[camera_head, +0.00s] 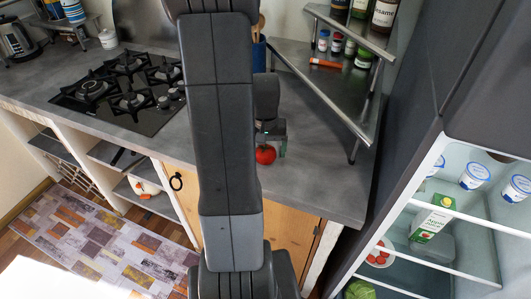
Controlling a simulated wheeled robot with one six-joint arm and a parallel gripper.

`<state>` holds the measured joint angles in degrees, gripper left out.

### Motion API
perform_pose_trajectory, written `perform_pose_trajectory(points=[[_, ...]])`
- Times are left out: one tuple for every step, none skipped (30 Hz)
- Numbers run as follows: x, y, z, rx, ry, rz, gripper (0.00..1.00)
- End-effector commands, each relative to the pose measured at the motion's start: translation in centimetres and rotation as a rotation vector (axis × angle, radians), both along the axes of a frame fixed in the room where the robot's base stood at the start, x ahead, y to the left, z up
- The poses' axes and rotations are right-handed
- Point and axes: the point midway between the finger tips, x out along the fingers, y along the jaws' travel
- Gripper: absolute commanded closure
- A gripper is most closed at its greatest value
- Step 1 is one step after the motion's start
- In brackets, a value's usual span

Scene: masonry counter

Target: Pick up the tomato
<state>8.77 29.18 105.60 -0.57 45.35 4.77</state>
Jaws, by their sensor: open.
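A red tomato (265,154) rests on the grey counter (335,190), just right of my dark arm, which crosses the middle of the view. My gripper (272,138) is right beside and above the tomato, partly hidden behind my arm. It is open, and its grey fingers appear close around the back and right side of the tomato. Whether they touch it cannot be told.
A corner shelf (325,85) with jars and bottles stands behind on the right, its leg on the counter. A gas hob (120,92) lies to the left. An open fridge (440,235) holding food is at the right. Bare counter lies between tomato and fridge.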

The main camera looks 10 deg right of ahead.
Motion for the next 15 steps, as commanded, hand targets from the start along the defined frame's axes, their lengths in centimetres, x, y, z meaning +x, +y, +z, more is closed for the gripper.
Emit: perform_pose_trajectory(points=[[0.01, 0.0, -0.13, 0.0, -0.001, 0.0, 0.16], [0.02, -0.01, -0.17, 0.0, -0.001, 0.0, 0.16], [0.03, -0.01, -0.18, 0.0, -0.002, 0.0, 0.16], [0.04, -0.01, -0.18, 0.0, -0.002, 0.0, 0.16], [0.04, -0.01, -0.17, 0.0, -0.002, 0.0, 0.16], [0.04, -0.01, -0.17, 0.0, -0.002, 0.0, 0.16], [0.04, -0.01, -0.17, 0.0, -0.002, 0.0, 0.16], [0.04, -0.01, -0.16, 0.0, -0.002, 0.0, 0.2], [0.04, -0.01, -0.16, 0.0, -0.002, 0.0, 0.28], [0.04, 0.0, -0.16, 0.0, -0.002, 0.0, 0.34], [0.04, 0.0, -0.15, 0.0, -0.002, 0.0, 0.4], [0.04, 0.0, -0.15, 0.0, -0.002, 0.0, 0.48], [0.04, 0.0, -0.15, 0.0, -0.002, 0.0, 0.54], [0.04, 0.0, -0.15, 0.0, -0.002, 0.0, 0.59], [0.04, 0.0, -0.14, 0.0, -0.002, 0.0, 0.67]])
